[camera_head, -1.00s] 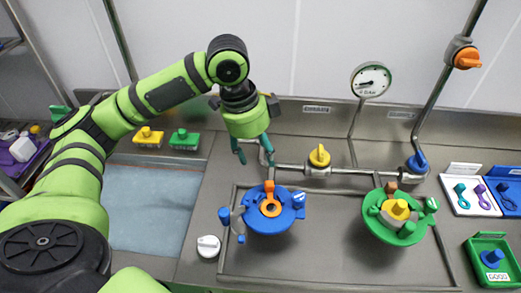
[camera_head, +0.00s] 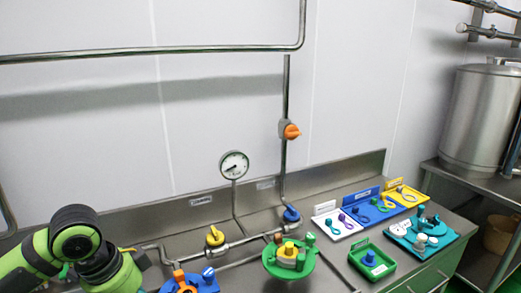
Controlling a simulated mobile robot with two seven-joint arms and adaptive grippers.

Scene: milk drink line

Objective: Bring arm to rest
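My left arm comes in at the bottom left corner. My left gripper (camera_head: 122,277) is at the bottom edge, just left of the blue round fixture (camera_head: 205,284). Its fingers are cut off by the frame, so I cannot see whether it is open or holds anything. My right arm and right gripper are not in view.
A green round fixture (camera_head: 304,268) stands on the steel counter. Pipes with a yellow valve (camera_head: 215,236), blue valve (camera_head: 291,214) and orange valve (camera_head: 291,131) run behind, with a gauge (camera_head: 234,165). Trays, including a green one (camera_head: 372,271), sit right; a steel tank (camera_head: 482,120) stands beyond.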

